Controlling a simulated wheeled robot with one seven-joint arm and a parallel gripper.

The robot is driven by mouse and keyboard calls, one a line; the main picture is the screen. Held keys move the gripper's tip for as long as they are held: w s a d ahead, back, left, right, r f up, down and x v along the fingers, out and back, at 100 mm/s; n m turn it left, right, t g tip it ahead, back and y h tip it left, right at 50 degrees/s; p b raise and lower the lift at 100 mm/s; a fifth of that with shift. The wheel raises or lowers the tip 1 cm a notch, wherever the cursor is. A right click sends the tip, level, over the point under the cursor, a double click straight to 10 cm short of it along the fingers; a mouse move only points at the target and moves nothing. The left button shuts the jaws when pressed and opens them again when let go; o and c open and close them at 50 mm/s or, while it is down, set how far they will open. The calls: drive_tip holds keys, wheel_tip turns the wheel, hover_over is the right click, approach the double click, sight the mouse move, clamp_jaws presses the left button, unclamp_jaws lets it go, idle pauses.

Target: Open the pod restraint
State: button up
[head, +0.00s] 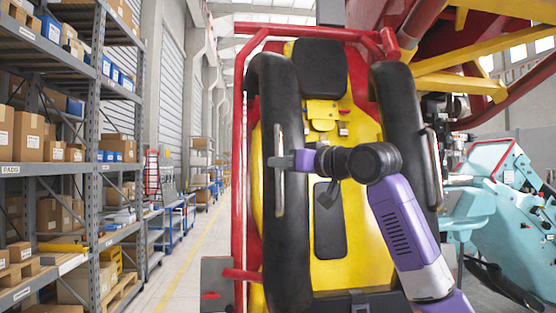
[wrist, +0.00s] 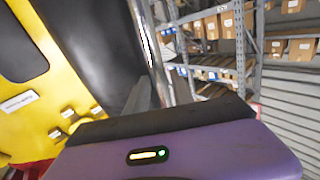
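The pod (head: 356,228) is a yellow seat in a red frame, with black pads on its back. Its restraint has two thick black padded arms, one at the left (head: 279,240) and one at the right (head: 398,110). Each carries an upright metal grab bar, at the left (head: 279,195) and right (head: 432,160). My gripper (head: 281,162) is at the left bar, with its grey fingertips across it. The bar also shows in the wrist view (wrist: 153,50), running down to the grey fingers. The gripper body hides the lower contact, so I cannot tell whether the fingers are closed on it.
Tall grey shelves (head: 92,150) with cardboard boxes stand at the left, beyond an open aisle (head: 190,270). A turquoise machine (head: 515,205) stands at the right. Red and yellow beams (head: 460,85) overhang the upper right. My purple arm crosses in front of the seat.

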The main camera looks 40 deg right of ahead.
drive_tip(key=shift+w, duration=0.95)
drive_tip(key=shift+c, duration=0.4)
clamp_jaws()
idle(0.4)
